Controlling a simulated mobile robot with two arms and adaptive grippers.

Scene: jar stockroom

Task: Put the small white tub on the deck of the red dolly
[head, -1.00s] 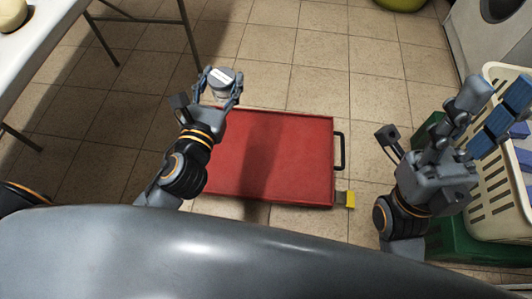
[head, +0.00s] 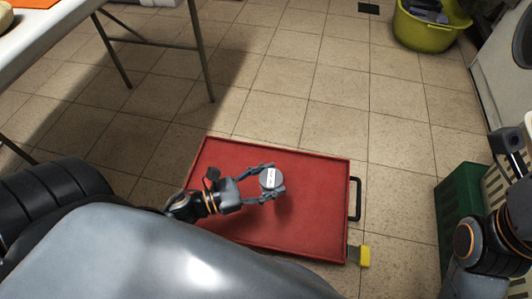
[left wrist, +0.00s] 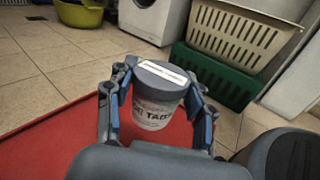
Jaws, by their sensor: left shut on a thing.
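The small white tub (head: 271,181) has a grey lid with a white label. In the left wrist view the tub (left wrist: 155,105) is upright, with dark lettering on its white side. My left gripper (head: 273,182) is shut on it, one finger on each side. Gripper and tub are over the middle of the red dolly's deck (head: 318,225). A shadow lies on the deck beside the tub; whether its base touches the deck is hidden. The deck also shows in the left wrist view (left wrist: 45,145). My right gripper is out of view; only part of that arm shows.
The deck around the tub is bare. The dolly has a black handle (head: 356,199) and a yellow-ended piece (head: 364,256) on its right side. A green crate (head: 460,205) stands to the right. A yellow-green basin (head: 425,33) and a table (head: 55,30) stand farther off.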

